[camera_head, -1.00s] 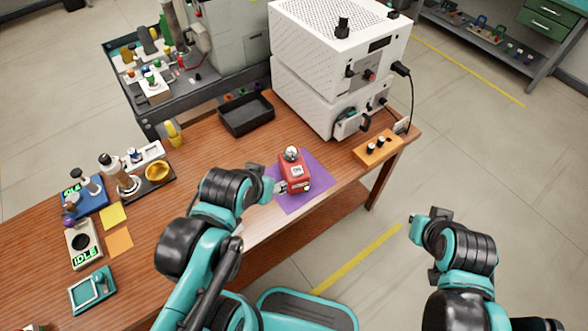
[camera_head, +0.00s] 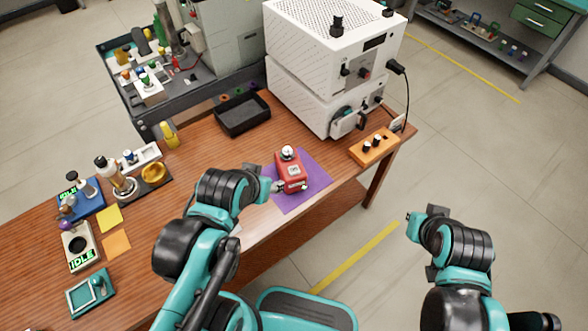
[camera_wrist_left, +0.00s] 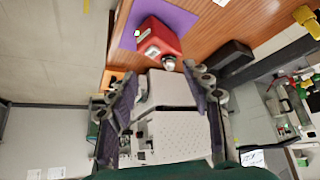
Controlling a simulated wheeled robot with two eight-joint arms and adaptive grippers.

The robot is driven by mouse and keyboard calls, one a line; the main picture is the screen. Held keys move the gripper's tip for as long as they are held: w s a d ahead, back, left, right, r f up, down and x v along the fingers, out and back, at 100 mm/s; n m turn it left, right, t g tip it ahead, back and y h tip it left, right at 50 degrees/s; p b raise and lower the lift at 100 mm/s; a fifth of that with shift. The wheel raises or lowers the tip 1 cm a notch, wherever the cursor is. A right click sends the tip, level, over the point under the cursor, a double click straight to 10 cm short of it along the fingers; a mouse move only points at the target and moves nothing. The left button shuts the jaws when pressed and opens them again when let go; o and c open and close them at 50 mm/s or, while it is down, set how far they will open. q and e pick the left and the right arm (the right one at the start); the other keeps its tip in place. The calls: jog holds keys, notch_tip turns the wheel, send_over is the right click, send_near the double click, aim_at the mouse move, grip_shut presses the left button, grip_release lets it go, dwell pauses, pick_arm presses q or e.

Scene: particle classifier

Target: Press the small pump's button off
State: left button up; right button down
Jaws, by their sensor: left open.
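The small pump is a red box (camera_head: 291,178) with a round silver and dark top and a pale label on its front. It sits on a purple mat (camera_head: 315,165) near the table's front edge. My left gripper (camera_head: 268,181) is at the pump's left side, very close; I cannot tell whether it touches.
A black tray (camera_head: 243,116) lies behind. Idle-marked devices (camera_head: 80,245) and a brown bottle (camera_head: 105,170) stand at the left.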

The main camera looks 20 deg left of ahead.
pick_arm(q)
grip_shut()
dwell(1.2)
